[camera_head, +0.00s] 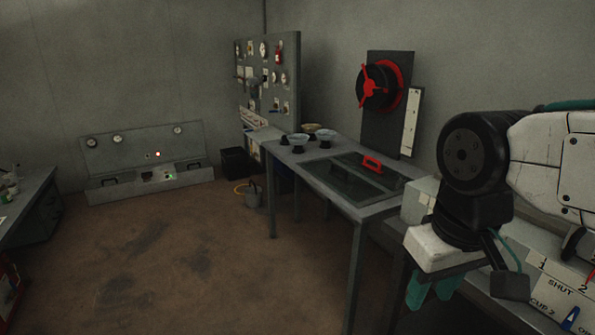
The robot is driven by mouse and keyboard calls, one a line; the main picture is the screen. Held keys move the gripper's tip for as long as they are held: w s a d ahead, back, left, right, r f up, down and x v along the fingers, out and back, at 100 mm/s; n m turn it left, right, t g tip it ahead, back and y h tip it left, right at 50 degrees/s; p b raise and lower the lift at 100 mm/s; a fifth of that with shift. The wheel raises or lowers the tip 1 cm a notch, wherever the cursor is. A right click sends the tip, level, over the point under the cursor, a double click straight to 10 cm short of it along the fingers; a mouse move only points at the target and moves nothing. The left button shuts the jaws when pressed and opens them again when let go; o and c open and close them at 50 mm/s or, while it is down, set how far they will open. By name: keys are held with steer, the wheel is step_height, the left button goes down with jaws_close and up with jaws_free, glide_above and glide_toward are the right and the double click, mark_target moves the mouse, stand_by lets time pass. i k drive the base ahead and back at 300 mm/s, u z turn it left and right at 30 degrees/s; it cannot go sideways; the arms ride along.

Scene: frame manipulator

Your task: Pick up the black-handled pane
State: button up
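Two dark panes lie on the metal table in the middle of the head view. The pane on the left (345,182) is dark and flat; a small dark shape that may be its black handle shows near its far edge. A bright red handle (372,165) stands on the pane to the right. My gripper (430,296) hangs at the lower right, apart from the panes and nearer the camera. Its two teal fingers point down, with a gap between them and nothing seen held.
Several bowls on dark stands (298,142) sit at the table's far end. A black board with a red wheel (380,86) stands behind the panes. A labelled panel (560,290) is at lower right. A watering can (252,195) stands on the floor; the left floor is open.

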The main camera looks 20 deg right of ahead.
mark_target(356, 188)
steer(key=u, duration=0.3)
steer(key=i, duration=2.9)
steer(key=z, duration=0.4)
